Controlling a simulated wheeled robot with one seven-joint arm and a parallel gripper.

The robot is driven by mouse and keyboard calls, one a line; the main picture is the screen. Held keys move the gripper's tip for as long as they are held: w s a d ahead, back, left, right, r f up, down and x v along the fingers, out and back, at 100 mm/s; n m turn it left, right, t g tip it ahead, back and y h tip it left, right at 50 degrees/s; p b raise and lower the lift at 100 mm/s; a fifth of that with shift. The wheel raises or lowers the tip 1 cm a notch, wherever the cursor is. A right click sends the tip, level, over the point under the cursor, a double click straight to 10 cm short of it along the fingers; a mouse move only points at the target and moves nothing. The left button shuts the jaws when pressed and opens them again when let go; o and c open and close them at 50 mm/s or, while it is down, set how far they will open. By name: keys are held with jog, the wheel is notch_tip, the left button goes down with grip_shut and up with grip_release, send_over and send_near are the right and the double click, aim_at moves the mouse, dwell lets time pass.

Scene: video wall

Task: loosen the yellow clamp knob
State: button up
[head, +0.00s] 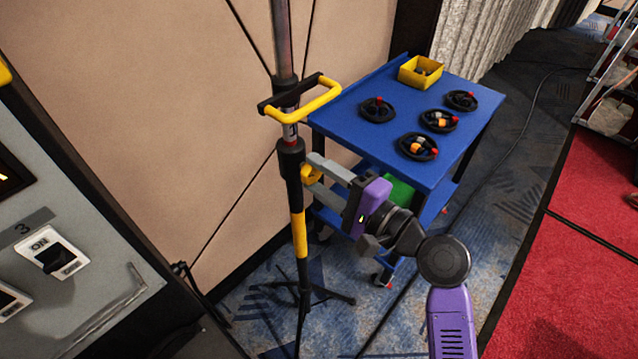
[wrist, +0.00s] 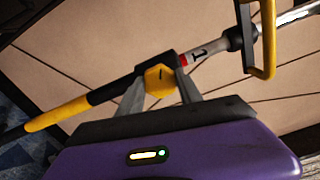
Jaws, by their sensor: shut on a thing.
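The yellow clamp knob (head: 310,174) sits on the side of a black collar (head: 290,152) on an upright stand pole. In the wrist view the knob (wrist: 159,78) shows between the two grey fingers, with a dark mark on its face. My gripper (head: 314,178) reaches in from the right in the head view and is shut on the knob. In the wrist view my gripper (wrist: 162,88) has a finger on either side of it. The fingers hide part of the knob. A red band and a dark mark (wrist: 197,52) show on the pole beside the collar.
A yellow handle (head: 318,103) juts from the pole above the knob. A blue cart (head: 365,140) with black wheels and a yellow bin (head: 420,72) stands close behind my gripper. A grey switch panel (head: 75,240) is at left. Stand legs (head: 325,293) spread below.

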jog(key=n+b, duration=0.1)
jog(key=n, duration=0.1)
jog(key=n+b, duration=0.1)
jog(key=b, duration=0.1)
jog(key=n+b, duration=0.2)
jog(key=shift+f+n, duration=0.3)
jog(key=shift+f, duration=0.05)
jog(key=n+b, duration=0.2)
jog(key=shift+n, duration=0.3)
jog(key=shift+r+n+b, duration=0.15)
jog(key=shift+n+b, duration=1.1)
jog(key=shift+n, duration=0.15)
jog(key=o, duration=1.4)
jog(key=shift+r, duration=0.1)
jog(key=shift+c, duration=0.2)
jog(key=v, duration=0.7)
jog(key=shift+s+d, duration=0.25)
jog(key=shift+d, duration=0.1)
